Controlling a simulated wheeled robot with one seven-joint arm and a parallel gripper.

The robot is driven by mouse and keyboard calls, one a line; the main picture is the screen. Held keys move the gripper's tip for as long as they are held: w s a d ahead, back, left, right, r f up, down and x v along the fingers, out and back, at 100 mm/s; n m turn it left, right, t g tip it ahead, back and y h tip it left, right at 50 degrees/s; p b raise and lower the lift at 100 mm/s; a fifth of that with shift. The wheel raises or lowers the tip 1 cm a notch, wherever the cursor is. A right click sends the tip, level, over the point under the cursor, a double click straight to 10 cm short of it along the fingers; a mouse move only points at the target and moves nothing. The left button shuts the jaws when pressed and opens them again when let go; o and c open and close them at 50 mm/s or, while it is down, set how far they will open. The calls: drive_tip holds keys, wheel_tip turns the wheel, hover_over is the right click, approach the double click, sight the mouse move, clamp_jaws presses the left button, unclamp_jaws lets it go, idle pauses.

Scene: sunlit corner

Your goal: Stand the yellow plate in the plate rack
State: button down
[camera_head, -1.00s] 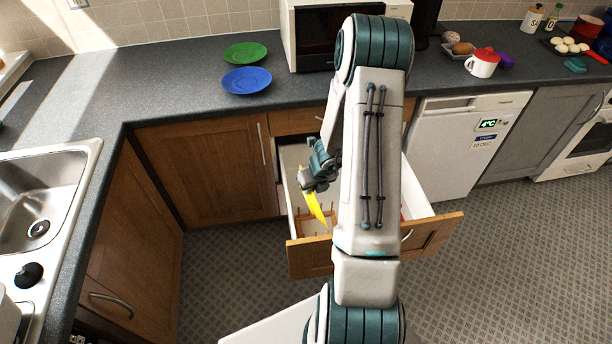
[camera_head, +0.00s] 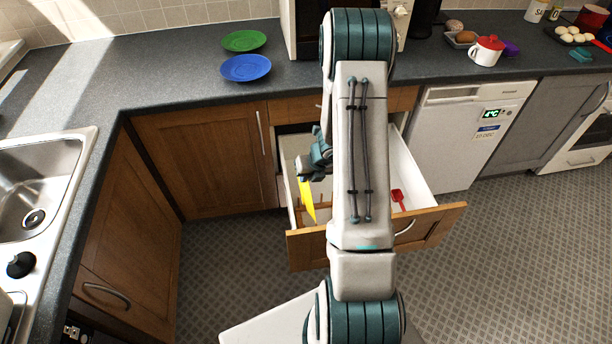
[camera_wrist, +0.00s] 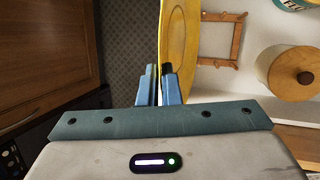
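The yellow plate (camera_head: 308,201) is nearly edge-on and upright, hanging below my gripper (camera_head: 312,170) over the left part of an open drawer. In the wrist view, the yellow plate (camera_wrist: 179,45) rises from between the two blue fingers of my gripper (camera_wrist: 159,84), which are shut on its rim. A wooden rack (camera_head: 322,209) is in the drawer, just below and beside the plate, partly hidden by plate and arm. The wooden rack shows as a frame in the wrist view (camera_wrist: 236,42), right of the plate. I cannot tell whether plate and rack touch.
The open drawer (camera_head: 428,222) also holds a red utensil (camera_head: 398,198). In the wrist view, a round wooden-topped item (camera_wrist: 285,72) and a labelled container (camera_wrist: 293,3) lie right of the rack. A blue plate (camera_head: 246,68) and green plate (camera_head: 243,41) lie on the counter.

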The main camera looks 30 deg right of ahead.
drive_tip(key=shift+f+b, duration=4.55)
drive_tip(key=shift+f, duration=0.55)
drive_tip(key=c, duration=1.5)
unclamp_jaws()
drive_tip(key=shift+c, duration=0.2)
drive_tip(key=p+v, duration=0.4)
drive_tip(key=v, duration=0.9)
drive_tip(key=shift+r, duration=0.35)
drive_tip(key=shift+s, duration=0.15)
